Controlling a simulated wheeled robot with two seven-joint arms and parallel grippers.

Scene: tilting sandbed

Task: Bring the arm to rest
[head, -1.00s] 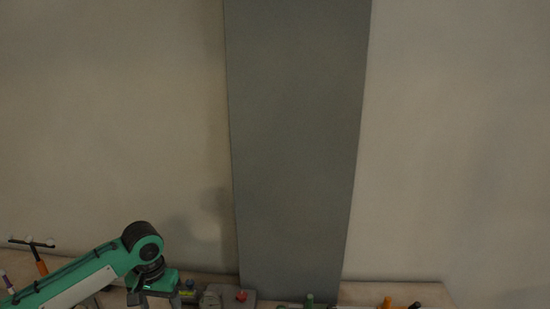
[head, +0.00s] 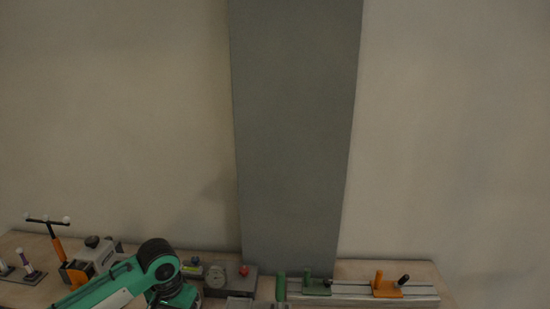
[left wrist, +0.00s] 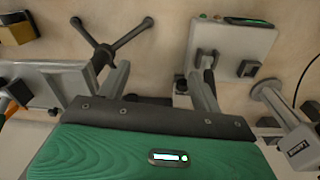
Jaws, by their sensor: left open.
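My left arm (head: 105,288), green with a dark joint, comes in at the lower left of the head view and reaches over the bench. Its gripper is not clear there. In the left wrist view, the two grey fingers of my left gripper (left wrist: 165,72) stand apart beyond the green housing. Nothing shows held between them. Bench equipment lies beneath and around the fingers; I cannot tell the height of the gap. My right arm and gripper are not in view.
A spoked handle (left wrist: 107,47) shows near the left finger. A grey panel (head: 293,140) rises behind.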

